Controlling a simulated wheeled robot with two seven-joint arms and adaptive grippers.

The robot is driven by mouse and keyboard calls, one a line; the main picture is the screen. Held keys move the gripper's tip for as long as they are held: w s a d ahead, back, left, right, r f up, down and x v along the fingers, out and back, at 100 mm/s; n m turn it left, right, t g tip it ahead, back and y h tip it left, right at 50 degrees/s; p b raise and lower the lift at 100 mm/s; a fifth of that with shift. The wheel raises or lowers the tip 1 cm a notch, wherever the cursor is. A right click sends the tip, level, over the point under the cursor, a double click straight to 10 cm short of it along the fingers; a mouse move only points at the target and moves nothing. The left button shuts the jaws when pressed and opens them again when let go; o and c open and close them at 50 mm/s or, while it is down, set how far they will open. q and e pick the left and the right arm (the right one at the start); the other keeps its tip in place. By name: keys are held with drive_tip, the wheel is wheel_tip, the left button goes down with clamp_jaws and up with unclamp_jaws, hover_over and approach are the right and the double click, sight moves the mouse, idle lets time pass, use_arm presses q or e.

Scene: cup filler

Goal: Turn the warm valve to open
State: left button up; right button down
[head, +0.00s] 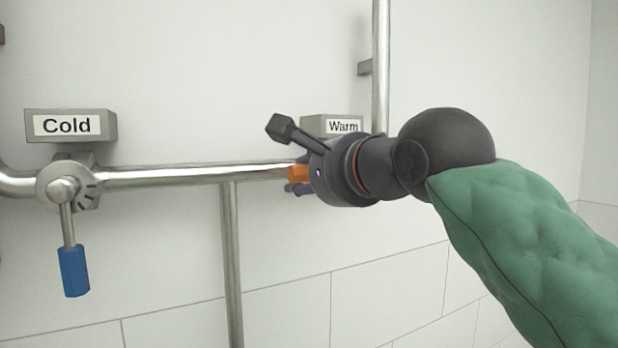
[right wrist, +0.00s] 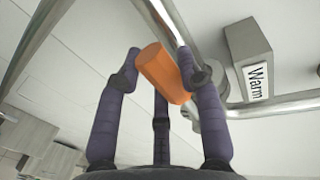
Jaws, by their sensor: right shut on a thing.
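The warm valve's orange handle (head: 298,173) shows in the head view just left of my right gripper (head: 296,180). In the right wrist view the orange handle (right wrist: 162,73) sits between the fingers of my right gripper (right wrist: 158,75), which is shut on it. The "Warm" sign block (head: 331,125) is above and partly behind my wrist; it also shows in the right wrist view (right wrist: 249,55). The valve body is mostly hidden by my gripper in the head view. My left gripper is not in view.
The cold valve with its blue handle (head: 73,270) hanging down is at the left, under the "Cold" sign (head: 69,125). A horizontal metal pipe (head: 190,175) joins the two valves, with a vertical pipe (head: 232,265) below it. The tiled wall (head: 285,290) is close behind.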

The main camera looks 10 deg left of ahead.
drive_tip(key=shift+r, duration=0.1)
drive_tip(key=c, duration=0.8)
unclamp_jaws()
drive_tip(key=shift+o, duration=0.2)
drive_tip(key=shift+w, duration=0.1)
drive_tip(key=v, duration=1.2)
